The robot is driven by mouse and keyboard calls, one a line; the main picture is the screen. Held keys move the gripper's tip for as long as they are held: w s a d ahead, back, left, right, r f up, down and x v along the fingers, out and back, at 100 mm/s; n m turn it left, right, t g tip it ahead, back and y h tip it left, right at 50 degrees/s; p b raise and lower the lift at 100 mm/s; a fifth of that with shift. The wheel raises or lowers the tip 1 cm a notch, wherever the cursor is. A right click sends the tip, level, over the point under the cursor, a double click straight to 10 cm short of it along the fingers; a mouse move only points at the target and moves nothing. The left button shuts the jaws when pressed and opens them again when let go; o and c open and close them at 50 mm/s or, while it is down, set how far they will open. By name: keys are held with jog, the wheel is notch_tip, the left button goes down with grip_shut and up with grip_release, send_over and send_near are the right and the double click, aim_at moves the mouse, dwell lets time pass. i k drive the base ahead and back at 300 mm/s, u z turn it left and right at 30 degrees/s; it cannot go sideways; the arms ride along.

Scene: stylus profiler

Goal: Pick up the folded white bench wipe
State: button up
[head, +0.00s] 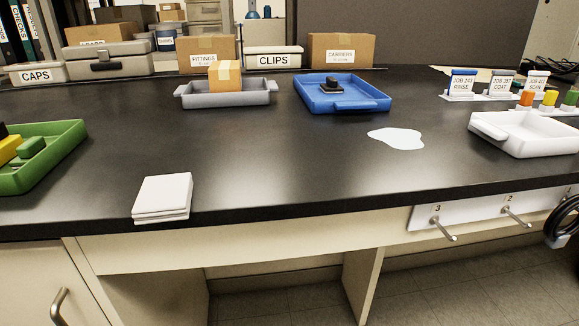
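The folded white bench wipe (163,194) lies flat on the black bench top (280,165), close to its front edge and left of the middle in the head view. It looks like a small square stack of folded layers. Nothing rests on it, and nothing touches it. My gripper does not show in this view.
A green tray (69,150) stands left of the wipe. A grey tray (187,99), a blue tray (362,103) and a white tray (540,150) stand farther back and right. A white puddle-like patch (397,138) lies mid-bench. Hooks (444,230) jut from the front.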

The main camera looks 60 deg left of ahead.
aim_at(164, 198)
jog(key=z, duration=1.25)
jog(key=k, duration=2.4)
jog(key=u, duration=0.55)
